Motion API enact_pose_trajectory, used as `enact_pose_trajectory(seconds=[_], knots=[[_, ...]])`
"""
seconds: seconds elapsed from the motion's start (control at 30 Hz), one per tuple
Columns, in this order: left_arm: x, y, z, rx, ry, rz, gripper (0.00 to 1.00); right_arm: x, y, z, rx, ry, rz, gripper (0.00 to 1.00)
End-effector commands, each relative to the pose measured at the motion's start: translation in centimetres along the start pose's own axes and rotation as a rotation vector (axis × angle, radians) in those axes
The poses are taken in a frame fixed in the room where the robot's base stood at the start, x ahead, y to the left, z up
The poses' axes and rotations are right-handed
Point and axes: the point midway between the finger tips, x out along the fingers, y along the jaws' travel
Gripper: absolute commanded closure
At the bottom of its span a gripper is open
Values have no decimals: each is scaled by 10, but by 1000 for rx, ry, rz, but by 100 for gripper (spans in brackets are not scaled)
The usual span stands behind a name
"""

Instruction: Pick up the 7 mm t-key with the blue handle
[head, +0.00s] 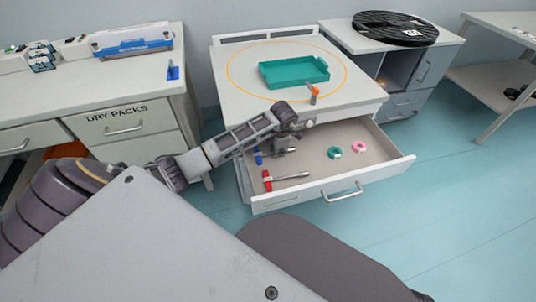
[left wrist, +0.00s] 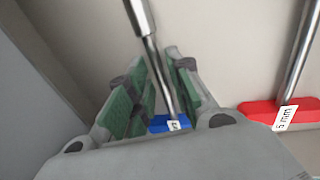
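The t-key with the blue handle (head: 258,155) lies in the open drawer, near its left side. In the left wrist view its blue handle (left wrist: 158,124) shows behind the gripper, with a white label too small to read. Its metal shaft (left wrist: 141,18) runs up between the fingers. My left gripper (head: 288,138) is low in the drawer over this key. In the left wrist view its green-padded fingers (left wrist: 166,80) are apart on either side of the shaft, with a gap at the right finger. My right gripper is not in view.
A red-handled t-key (head: 267,181) marked 5 mm lies nearer the drawer front (head: 335,187). A green ring (head: 334,153) and a pink ring (head: 358,147) lie to the right. A teal tray (head: 294,72) and an orange clip-like item (head: 314,91) are on the cabinet top.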

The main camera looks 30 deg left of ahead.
Motion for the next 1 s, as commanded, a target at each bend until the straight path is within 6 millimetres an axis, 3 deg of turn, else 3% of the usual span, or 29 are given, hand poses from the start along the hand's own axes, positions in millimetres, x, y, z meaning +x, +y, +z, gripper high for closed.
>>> enact_pose_trajectory(seconds=[0.1,0.3,0.77,1.0], knots=[[0,0,0,0,0,0,79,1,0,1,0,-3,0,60],[0,0,0,0,0,0,100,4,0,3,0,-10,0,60],[-2,1,0,0,0,1,100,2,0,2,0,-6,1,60],[-15,4,0,1,-1,2,100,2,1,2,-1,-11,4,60]])
